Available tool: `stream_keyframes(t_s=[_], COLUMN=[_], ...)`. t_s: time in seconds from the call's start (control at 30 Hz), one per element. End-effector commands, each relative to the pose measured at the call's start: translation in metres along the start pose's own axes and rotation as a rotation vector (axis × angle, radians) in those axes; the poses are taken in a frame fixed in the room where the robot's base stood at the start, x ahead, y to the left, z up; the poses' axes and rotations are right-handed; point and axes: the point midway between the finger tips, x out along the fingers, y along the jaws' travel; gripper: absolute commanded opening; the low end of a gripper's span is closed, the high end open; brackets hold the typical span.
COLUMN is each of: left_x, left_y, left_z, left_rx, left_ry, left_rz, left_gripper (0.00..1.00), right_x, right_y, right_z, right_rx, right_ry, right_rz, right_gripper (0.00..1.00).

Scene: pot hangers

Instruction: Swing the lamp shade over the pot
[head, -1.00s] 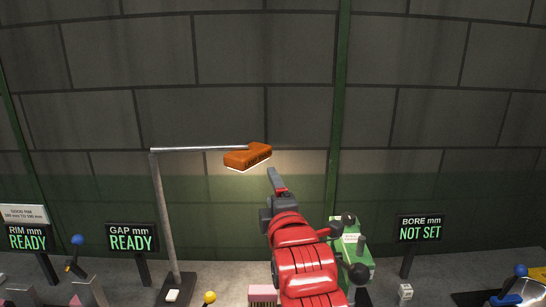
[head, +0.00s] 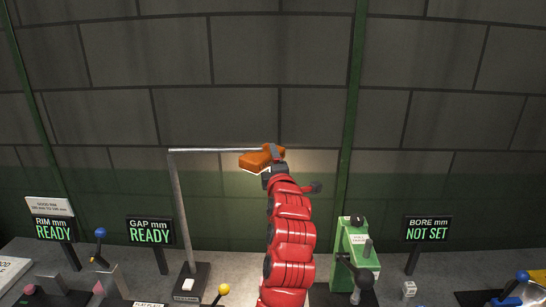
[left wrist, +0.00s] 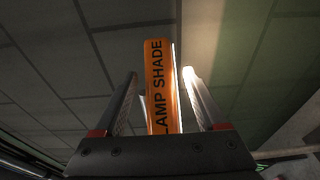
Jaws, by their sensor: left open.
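The orange lamp shade (head: 252,161) hangs at the right end of a thin grey lamp arm (head: 215,150) on a post with a dark base (head: 186,281). My left gripper (head: 273,164) is at the right end of the shade and partly covers it. In the left wrist view the shade (left wrist: 160,85), lettered "LAMP SHADE", stands between the two open fingers of my left gripper (left wrist: 161,76). A gap shows on the right side; contact on the left I cannot tell. I cannot make out a pot. My right gripper is not in view.
A green device (head: 355,245) with black knobs stands right of my arm. Signs read RIM READY (head: 54,229), GAP READY (head: 150,231) and BORE NOT SET (head: 427,229). A yellow-knobbed lever (head: 223,289) is by the lamp base. A brick wall is behind.

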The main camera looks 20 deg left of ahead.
Motion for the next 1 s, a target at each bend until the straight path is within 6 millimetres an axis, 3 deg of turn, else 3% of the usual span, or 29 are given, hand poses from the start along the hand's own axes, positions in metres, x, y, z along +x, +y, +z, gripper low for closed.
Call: stream_keyframes(t_s=[0.3,0.7,1.0], left_x=[0.0025,0.0023,0.0023], left_y=[-0.0003,-0.0003,-0.0005], left_z=[-0.0002,-0.0001,-0.0002], left_rx=[-0.001,0.0,0.0], left_ry=[0.0,0.0,0.0], left_rz=[0.0,0.0,0.0], left_gripper=[0.74,0.02,0.0], right_x=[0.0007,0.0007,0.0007], right_y=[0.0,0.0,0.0], right_z=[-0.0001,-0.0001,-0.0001], right_rx=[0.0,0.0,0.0], right_ry=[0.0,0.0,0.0], right_rz=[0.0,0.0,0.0], right_gripper=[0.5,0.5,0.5])
